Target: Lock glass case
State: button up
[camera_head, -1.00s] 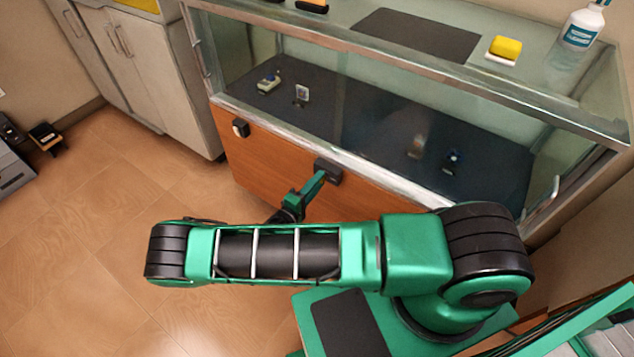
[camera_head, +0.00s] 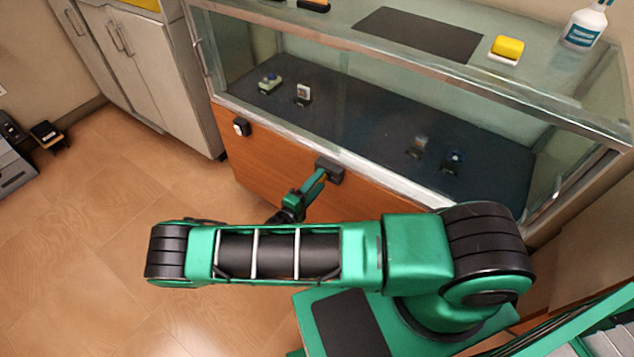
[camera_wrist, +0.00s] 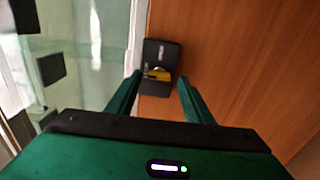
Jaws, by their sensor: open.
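The glass case (camera_head: 400,112) stands on a wood-fronted base, with a pale metal rail along its lower glass edge. A black lock (camera_head: 329,170) is mounted on the wood front just below that rail. In the wrist view the lock (camera_wrist: 160,66) is a black plate with a yellow piece at its middle, seemingly a key or knob. My gripper (camera_wrist: 157,88) is open, with its green fingers on either side of the lock's lower part. I cannot tell whether the fingertips touch it. In the head view my gripper (camera_head: 318,180) is small and partly merges with the lock.
A second black and white fixture (camera_head: 241,127) is on the wood front at left. Small exhibits (camera_head: 303,93) stand inside the case. A yellow sponge (camera_head: 507,47) and a spray bottle (camera_head: 583,26) sit on top.

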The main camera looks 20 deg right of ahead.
jog(key=v, duration=1)
jog(key=shift+a, duration=0.25)
